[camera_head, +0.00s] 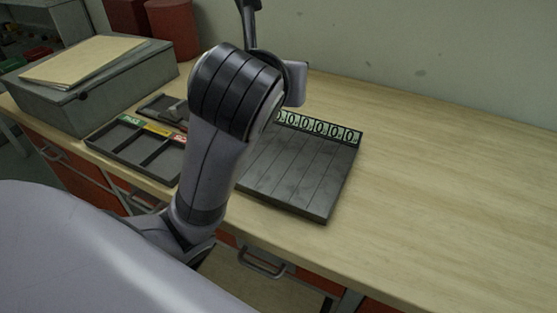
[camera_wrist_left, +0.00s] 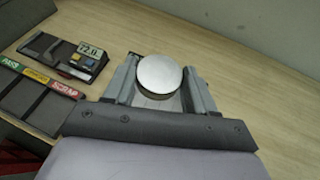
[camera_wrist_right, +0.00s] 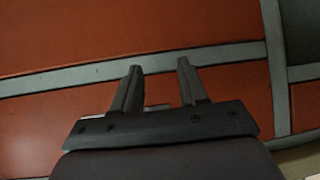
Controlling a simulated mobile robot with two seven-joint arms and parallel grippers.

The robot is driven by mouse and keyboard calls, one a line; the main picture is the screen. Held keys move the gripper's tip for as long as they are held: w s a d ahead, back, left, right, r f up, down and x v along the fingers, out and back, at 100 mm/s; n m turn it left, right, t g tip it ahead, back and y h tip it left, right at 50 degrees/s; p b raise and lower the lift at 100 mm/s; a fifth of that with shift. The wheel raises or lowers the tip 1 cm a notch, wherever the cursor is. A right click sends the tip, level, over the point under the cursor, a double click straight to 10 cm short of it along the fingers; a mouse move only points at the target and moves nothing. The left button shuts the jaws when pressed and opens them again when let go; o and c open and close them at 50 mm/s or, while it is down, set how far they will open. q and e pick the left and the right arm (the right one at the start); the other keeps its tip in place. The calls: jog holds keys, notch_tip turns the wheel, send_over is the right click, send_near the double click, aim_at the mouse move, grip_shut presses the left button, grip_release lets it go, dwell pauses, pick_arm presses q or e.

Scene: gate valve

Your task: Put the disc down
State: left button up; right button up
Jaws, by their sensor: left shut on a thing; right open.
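A round disc with a pale metallic top and dark rim (camera_wrist_left: 159,73) is between the fingers of my left gripper (camera_wrist_left: 160,66) in the left wrist view. The gripper is shut on it, over the bench. Whether the disc touches anything below cannot be told. In the head view my left arm hides the hand and disc. My right gripper (camera_wrist_right: 157,80) is open and empty, facing red drawer fronts (camera_wrist_right: 130,25).
A three-compartment tray (camera_head: 108,150) has green, yellow and red labels. A gauge with a 72.0 display (camera_wrist_left: 90,50) lies beside it. A dark slotted board (camera_head: 300,175) has a row of number labels. A grey box (camera_head: 95,85) stands left. The bench (camera_head: 450,190) is clear at right.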

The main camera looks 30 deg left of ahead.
aim_at(277, 174)
pick_arm(q)
notch_tip(277, 174, down, 18)
jog(key=shift+r, duration=0.1)
dwell(0.5)
jog(key=shift+f, duration=0.25)
jog(key=o, duration=1.3)
jog(key=shift+r, duration=0.15)
